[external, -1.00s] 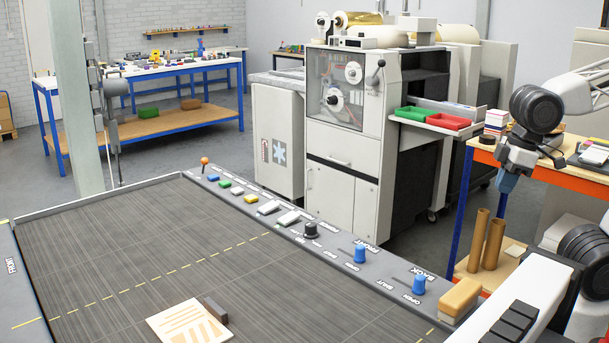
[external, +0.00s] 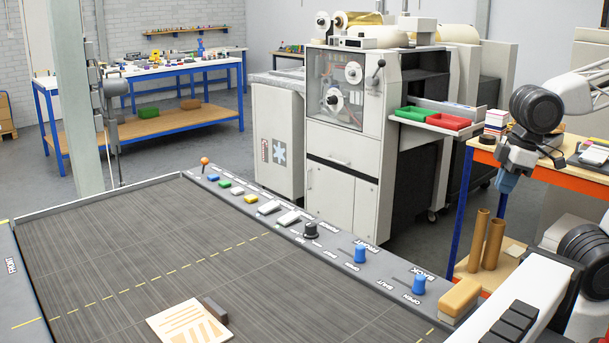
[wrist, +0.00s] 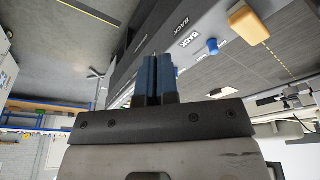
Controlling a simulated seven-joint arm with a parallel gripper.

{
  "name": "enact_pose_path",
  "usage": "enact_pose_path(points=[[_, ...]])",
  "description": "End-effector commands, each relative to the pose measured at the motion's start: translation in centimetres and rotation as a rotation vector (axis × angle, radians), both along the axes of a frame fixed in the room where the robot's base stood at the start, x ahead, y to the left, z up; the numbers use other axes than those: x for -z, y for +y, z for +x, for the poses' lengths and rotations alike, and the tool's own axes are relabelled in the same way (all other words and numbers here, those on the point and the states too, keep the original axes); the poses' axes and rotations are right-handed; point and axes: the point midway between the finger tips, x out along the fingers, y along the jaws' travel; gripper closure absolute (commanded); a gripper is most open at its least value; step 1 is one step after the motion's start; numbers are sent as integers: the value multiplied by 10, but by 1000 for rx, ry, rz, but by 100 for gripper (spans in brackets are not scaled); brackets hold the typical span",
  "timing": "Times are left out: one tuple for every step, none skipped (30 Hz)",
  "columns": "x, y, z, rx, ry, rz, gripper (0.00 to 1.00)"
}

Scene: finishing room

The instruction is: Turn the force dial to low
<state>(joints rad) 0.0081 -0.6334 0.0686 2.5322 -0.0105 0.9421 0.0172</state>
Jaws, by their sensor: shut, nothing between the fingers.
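A black dial (external: 311,231) stands on the grey control strip along the right edge of the dark bed in the external view. Its label is too small to read, so I cannot tell its setting. My gripper (external: 506,184) hangs in the air at the right, well apart from the dial, with blue fingers pointing down. In the wrist view the blue fingers of my gripper (wrist: 157,80) are together and hold nothing. The black dial is not clearly seen in the wrist view.
Two blue knobs, front (external: 360,252) and back (external: 419,284), stand on the same strip, nearer the camera. A tan-topped block (external: 460,296) sits at its near end. White keys (external: 268,207) lie beyond the dial. A striped board (external: 187,326) lies on the bed.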

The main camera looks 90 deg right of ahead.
Motion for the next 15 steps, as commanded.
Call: enact_pose_path(points=[[0,0,0,0,0,0,91],[0,0,0,0,0,0,86],[0,0,1,-1,1,0,80],[-1,0,2,-2,1,0,76],[-1,0,3,-3,2,-1,71],[-1,0,5,-6,3,-2,65],[-2,-1,6,-8,3,-3,60],[-3,-1,9,-11,4,-4,56],[-4,-1,12,-16,6,-5,49],[-4,-2,15,-21,8,-6,45],[-5,-2,19,-26,11,-8,41],[-6,-3,24,-34,14,-10,41],[-7,-3,28,-39,16,-12,41],[-9,-4,33,-47,19,-14,41],[-10,-5,40,-57,23,-16,41]])
